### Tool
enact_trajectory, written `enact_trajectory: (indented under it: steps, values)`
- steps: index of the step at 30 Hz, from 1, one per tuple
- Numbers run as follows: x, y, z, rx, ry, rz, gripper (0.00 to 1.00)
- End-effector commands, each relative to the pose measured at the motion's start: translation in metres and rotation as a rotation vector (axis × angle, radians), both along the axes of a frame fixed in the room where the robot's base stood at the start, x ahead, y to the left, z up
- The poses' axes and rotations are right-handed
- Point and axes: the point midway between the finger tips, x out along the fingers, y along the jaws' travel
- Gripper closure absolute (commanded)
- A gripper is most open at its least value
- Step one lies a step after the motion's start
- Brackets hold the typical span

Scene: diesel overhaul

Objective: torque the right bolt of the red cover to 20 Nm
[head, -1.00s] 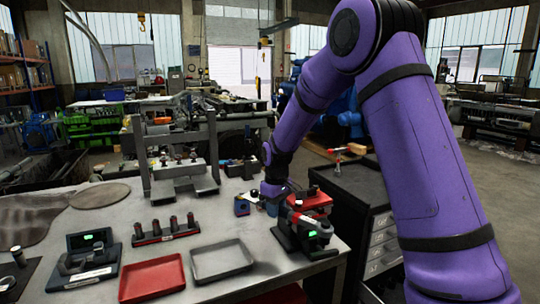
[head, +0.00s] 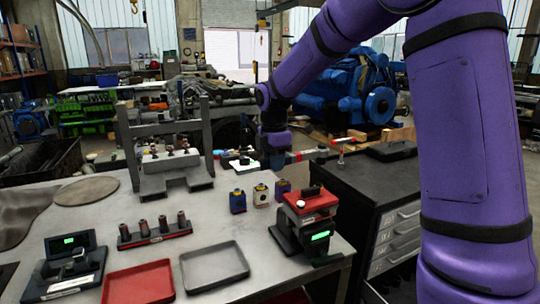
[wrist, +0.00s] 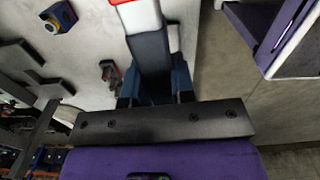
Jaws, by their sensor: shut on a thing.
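My gripper (head: 277,159) is shut on a tool with a dark grip, a pale shaft and a red part, seemingly the torque wrench (head: 308,155). It is held in the air, level, pointing right, above and behind the fixture. In the wrist view the wrench (wrist: 150,50) runs up from between the blue fingers, and its far end is out of frame. The red cover (head: 320,204) sits on a dark fixture (head: 290,238) with a green display (head: 320,237) at the table's right. A dark knob and a pale round piece show on the cover; I cannot tell its right bolt clearly.
A red tray (head: 140,284), a grey tray (head: 215,268), a socket rack (head: 155,235) and a grey press frame (head: 165,150) are on the table. A black cabinet (head: 375,190) stands at the right.

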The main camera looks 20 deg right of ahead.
Motion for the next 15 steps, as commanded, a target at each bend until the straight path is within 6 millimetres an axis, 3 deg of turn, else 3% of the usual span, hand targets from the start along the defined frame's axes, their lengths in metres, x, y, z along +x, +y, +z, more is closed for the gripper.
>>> enact_trajectory:
  steps: [6,15]
  values:
    - [-0.037,-0.009,-0.014,0.0,0.0,0.216,1.0]
    - [-0.074,-0.025,-0.038,0.002,0.002,0.467,1.0]
